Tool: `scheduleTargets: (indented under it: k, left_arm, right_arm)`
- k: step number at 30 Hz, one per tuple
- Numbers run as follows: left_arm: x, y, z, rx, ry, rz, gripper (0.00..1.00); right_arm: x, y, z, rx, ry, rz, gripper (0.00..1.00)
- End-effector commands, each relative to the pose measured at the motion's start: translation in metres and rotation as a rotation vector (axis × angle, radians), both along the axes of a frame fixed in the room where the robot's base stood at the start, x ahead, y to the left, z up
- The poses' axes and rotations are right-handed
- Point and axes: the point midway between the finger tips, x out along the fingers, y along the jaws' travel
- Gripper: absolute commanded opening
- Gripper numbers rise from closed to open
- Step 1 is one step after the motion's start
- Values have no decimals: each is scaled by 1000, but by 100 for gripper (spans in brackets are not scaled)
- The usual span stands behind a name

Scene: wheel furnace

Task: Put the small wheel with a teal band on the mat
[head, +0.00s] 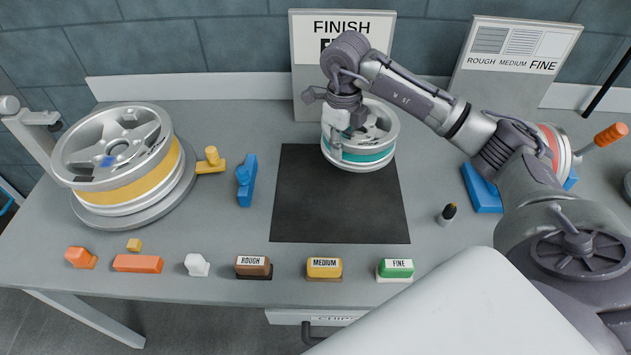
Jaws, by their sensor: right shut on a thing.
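The small wheel with a teal band (366,158) is at the back of the black mat (338,215). It overlaps the mat's back right part in the picture. I cannot tell whether it rests on the mat or is held just above it. My right gripper (337,140) is shut on the wheel's left rim, with the arm reaching in from the right. The gripper and wrist hide part of the wheel's left side. My left gripper is not in view.
A large yellow-banded wheel (125,190) sits on a round stand at left. Blue clamp (246,181) lies left of the mat. Labelled blocks, including the ROUGH block (253,265), line the front edge. A red-banded wheel (553,150) is at right. The FINISH sign (305,75) stands behind.

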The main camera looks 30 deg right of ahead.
Motion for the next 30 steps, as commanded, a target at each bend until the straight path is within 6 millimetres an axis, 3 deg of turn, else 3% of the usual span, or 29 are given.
scheduleTargets:
  k: [1,5,8,12,17,30]
  left_arm:
    - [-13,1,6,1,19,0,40]
    - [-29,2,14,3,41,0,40]
    - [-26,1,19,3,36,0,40]
    - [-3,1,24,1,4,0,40]
    - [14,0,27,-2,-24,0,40]
    - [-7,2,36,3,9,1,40]
  right_arm:
    - [-2,13,-3,4,-1,6,0]
    - [-7,40,-18,4,-2,5,0]
    - [-10,58,-30,4,-2,4,0]
    - [-13,75,-42,2,-5,2,0]
    - [-15,82,-48,1,-5,0,0]
    - [-14,82,-88,1,-6,0,0]
